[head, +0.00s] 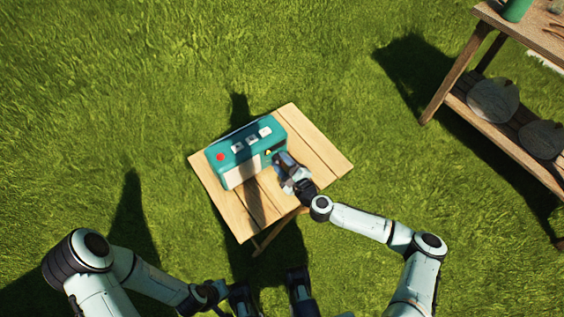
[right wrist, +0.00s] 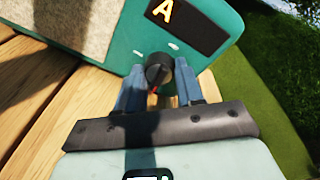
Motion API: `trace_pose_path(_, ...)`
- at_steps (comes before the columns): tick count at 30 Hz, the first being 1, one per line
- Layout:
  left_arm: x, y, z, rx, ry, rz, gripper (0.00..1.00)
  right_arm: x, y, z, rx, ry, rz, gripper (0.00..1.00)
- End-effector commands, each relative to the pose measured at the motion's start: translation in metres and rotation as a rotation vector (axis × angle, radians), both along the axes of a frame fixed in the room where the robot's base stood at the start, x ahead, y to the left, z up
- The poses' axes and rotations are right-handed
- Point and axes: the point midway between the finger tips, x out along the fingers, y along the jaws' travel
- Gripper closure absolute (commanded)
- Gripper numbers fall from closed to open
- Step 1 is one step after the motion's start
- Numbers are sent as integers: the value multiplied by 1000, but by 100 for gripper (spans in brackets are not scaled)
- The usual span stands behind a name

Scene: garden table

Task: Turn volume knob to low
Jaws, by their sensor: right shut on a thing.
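A teal radio (head: 233,151) stands on a small wooden table, with a red button (head: 220,157) and several pale buttons on top. In the right wrist view its front (right wrist: 125,52) shows a dark display (right wrist: 185,20) with a lit orange "A". Below the display is a dark round volume knob (right wrist: 159,68) with a red mark on its lower side and small white ticks around it. My right gripper (head: 282,162) is at the radio's right front, its blue-grey fingers (right wrist: 160,76) shut on the knob from both sides. My left arm is low in the head view; its fingers are unclear.
The slatted wooden table (head: 325,154) has bare boards right of the radio and in front. Grey speaker cloth (right wrist: 80,22) covers part of the radio's front. A wooden shelf (head: 500,130) with round dark objects stands at the upper right. Grass lies all around.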

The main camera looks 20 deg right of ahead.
Motion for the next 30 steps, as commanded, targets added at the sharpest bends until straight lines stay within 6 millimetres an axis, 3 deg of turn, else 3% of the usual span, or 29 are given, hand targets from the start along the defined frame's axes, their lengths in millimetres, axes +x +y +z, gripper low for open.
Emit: trace_pose_path(30,-5,-2,4,-6,13,-5,100,0,2,0,-903,-329,0,94)
